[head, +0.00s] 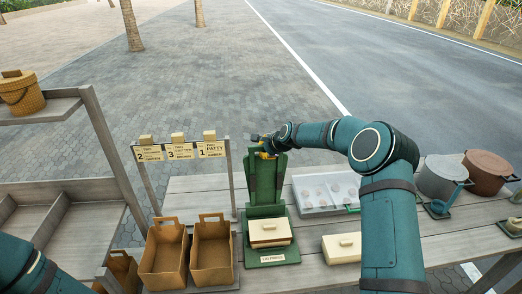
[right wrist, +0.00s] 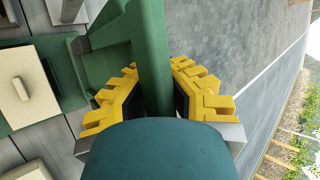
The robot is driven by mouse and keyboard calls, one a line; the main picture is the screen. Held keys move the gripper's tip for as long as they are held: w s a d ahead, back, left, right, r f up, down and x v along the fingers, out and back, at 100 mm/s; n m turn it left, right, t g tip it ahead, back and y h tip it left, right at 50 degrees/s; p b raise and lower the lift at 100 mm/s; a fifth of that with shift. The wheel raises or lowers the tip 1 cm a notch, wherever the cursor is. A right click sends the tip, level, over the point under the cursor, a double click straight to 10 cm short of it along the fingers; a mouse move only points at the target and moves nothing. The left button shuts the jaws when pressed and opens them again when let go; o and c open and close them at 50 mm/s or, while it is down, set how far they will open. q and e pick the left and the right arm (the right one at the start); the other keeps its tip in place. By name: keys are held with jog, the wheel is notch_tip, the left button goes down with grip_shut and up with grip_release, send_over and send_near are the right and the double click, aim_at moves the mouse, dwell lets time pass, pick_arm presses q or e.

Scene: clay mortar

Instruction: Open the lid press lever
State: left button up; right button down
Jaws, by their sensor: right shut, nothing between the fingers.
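The green lid press (head: 266,210) stands on the wooden table, with its tall upright part at the back. A brown box with a cream lid (head: 270,231) sits on its base, above a "LID PRESS" label. My right gripper (head: 265,148) is at the top of the press.
A cream lid (head: 342,246) lies right of the press. Behind it is a metal tray (head: 310,205) with pale rounds. Pots (head: 440,176) stand at the right. Brown baskets (head: 211,250) stand left, below a rack of number signs (head: 180,153).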

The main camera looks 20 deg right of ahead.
jog(key=shift+a, duration=0.1)
dwell(0.3)
jog(key=c, duration=0.9)
grip_release()
jog(key=shift+c, duration=0.2)
jog(key=v, duration=1.2)
jog(key=shift+w, duration=0.1)
